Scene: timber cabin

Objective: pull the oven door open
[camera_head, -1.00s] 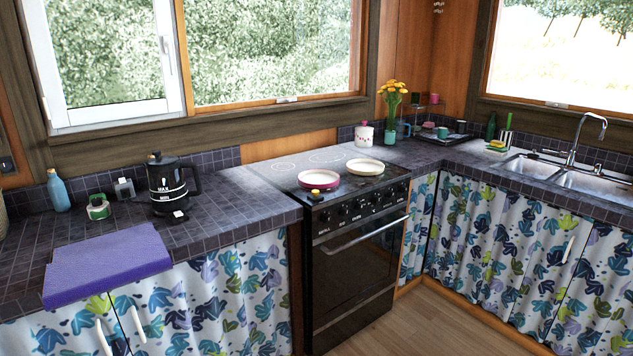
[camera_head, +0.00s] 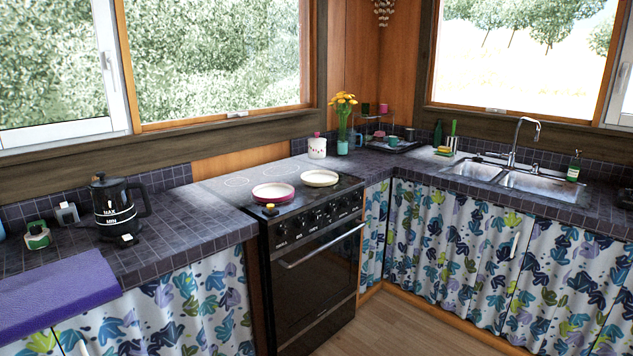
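The black oven (camera_head: 312,284) stands between two counter sections in the middle of the view. Its door is shut, with a dark glass front. A silver bar handle (camera_head: 322,246) runs across the top of the door, below a row of black knobs (camera_head: 318,216). The hob (camera_head: 240,184) on top carries a pink-rimmed dish (camera_head: 273,192) and a white dish (camera_head: 319,178). A small yellow-topped item (camera_head: 270,209) sits at the hob's front left edge. Neither of my grippers shows in the view.
A purple mat (camera_head: 55,292) overhangs the left counter's front edge. A black kettle (camera_head: 113,207) stands on that counter. A double sink (camera_head: 505,179) is in the right counter. The wooden floor (camera_head: 400,325) in front of the oven is clear.

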